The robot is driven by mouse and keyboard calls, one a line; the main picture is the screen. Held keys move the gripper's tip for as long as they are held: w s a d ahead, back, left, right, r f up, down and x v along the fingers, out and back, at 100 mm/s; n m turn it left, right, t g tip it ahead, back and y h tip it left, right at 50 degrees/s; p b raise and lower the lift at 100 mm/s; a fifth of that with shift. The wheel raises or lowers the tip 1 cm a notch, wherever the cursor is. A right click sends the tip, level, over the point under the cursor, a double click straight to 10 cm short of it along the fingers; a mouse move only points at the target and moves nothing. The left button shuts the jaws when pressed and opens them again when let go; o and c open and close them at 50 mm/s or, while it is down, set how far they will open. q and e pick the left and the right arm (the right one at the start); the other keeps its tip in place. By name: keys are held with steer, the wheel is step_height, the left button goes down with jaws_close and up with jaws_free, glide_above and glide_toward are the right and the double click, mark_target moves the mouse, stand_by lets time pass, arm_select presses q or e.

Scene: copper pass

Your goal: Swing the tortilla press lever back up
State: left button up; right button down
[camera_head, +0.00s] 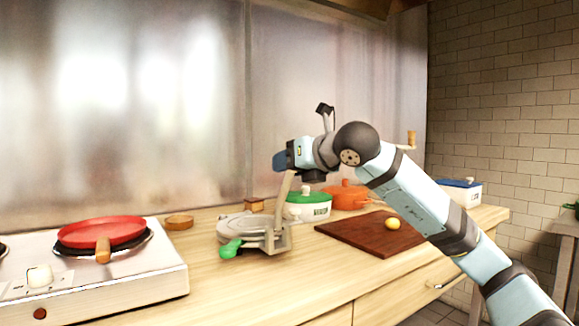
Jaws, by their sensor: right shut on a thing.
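The tortilla press (243,226) stands on the wooden counter, a round grey metal plate with a green handle (230,248) toward the front left. Its pale lever (283,200) rises from the bracket at the right side of the press and stands nearly upright, leaning slightly right. My right gripper (282,161) is at the top of the lever, shut on it. The fingertips and the lever's upper end are partly hidden by the gripper body. My left gripper is not in view.
A white stove (100,290) with a red pan (100,232) stands at left. The counter's front is clear.

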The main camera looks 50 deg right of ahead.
steer(key=c, duration=1.1)
jaws_free()
steer(key=o, duration=0.4)
steer(key=shift+s+a+r, duration=0.1)
steer(key=shift+a+r, duration=0.05)
